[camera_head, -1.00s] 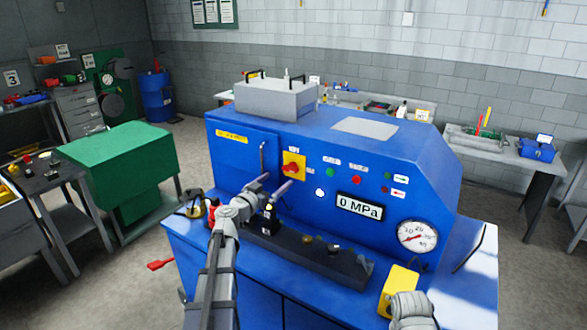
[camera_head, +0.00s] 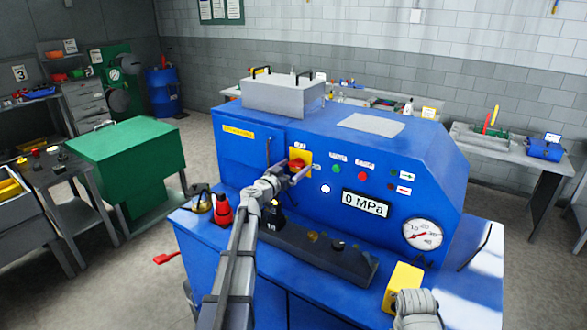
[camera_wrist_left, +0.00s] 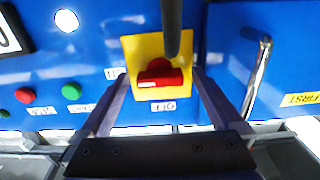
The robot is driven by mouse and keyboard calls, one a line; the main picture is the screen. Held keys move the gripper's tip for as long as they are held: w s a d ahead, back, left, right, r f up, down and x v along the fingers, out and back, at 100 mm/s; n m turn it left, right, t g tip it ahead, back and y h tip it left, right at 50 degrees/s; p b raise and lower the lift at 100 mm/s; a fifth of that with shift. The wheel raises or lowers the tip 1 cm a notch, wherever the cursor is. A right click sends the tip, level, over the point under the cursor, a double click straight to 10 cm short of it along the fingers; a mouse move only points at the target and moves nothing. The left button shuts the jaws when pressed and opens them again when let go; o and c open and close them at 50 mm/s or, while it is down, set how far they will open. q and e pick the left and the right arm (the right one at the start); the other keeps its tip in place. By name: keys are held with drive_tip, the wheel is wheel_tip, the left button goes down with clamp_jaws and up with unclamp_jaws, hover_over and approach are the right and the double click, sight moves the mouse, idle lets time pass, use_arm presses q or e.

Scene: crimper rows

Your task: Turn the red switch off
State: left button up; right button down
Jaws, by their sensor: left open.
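The red switch (camera_head: 297,164) is a rotary knob on a yellow plate (camera_head: 306,157) on the front of the blue machine. In the left wrist view the red switch (camera_wrist_left: 160,73) has its bar lying sideways, with a pale mark at its left part. My left gripper (camera_head: 294,175) is open at the switch. In the wrist view its two fingers (camera_wrist_left: 160,79) stand on either side of the knob, apart from it. A dark rod hides part of the plate. Only part of my right arm shows.
The blue machine (camera_head: 400,150) carries a 0 MPa display (camera_head: 366,204), a round gauge (camera_head: 423,234) and small coloured buttons. A door handle (camera_wrist_left: 257,77) stands out beside the switch. A red bottle-like object (camera_head: 223,209) and a yellow box (camera_head: 402,288) are on the ledge.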

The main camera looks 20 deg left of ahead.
use_arm(q)
drive_tip(key=shift+c, duration=0.3)
drive_tip(key=c, duration=1.3)
drive_tip(key=n, duration=1.4)
drive_tip(key=shift+n, duration=1.9)
drive_tip(key=shift+s, duration=0.1)
